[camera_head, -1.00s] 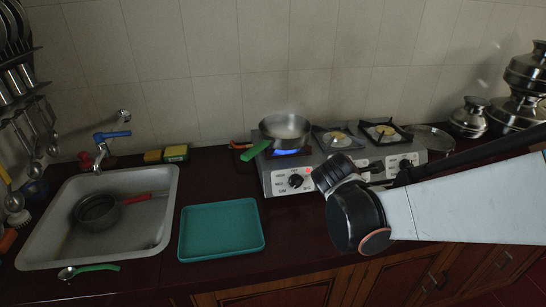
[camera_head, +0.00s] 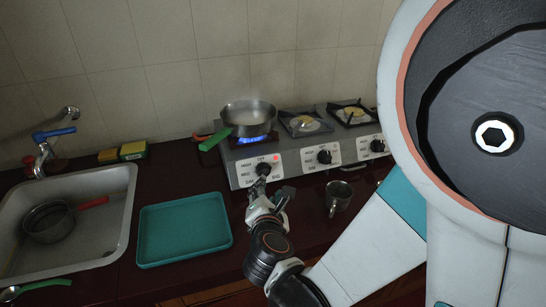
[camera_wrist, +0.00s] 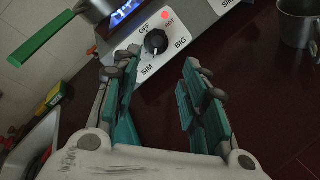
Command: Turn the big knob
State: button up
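A black knob (camera_head: 263,169) with a pale pointer line sits on the left end of the stove's front panel, below the lit burner. In the wrist view the knob (camera_wrist: 157,41) has the labels OFF, SIM and BIG around it and a red light marked HOT. My gripper (camera_wrist: 154,68) is open and empty, its teal fingers apart to either side of the line toward the knob. The knob is just beyond the fingertips, not visibly touched. In the head view my gripper (camera_head: 262,197) is just below and in front of this knob, hiding part of the panel's lower edge.
A steel pan (camera_head: 249,119) with a green handle stands over a blue flame. Two more knobs (camera_head: 324,157) (camera_head: 377,146) are to the right. A metal mug (camera_head: 339,196) stands near my gripper's right, and a teal tray (camera_head: 185,231) lies left.

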aim_at(264, 170)
jog(key=shift+n, duration=0.3)
jog(key=x, duration=1.3)
jog(key=shift+w+a+f, duration=0.1)
jog(key=shift+w+a, duration=0.05)
jog(key=shift+a, duration=0.2)
grip_shut()
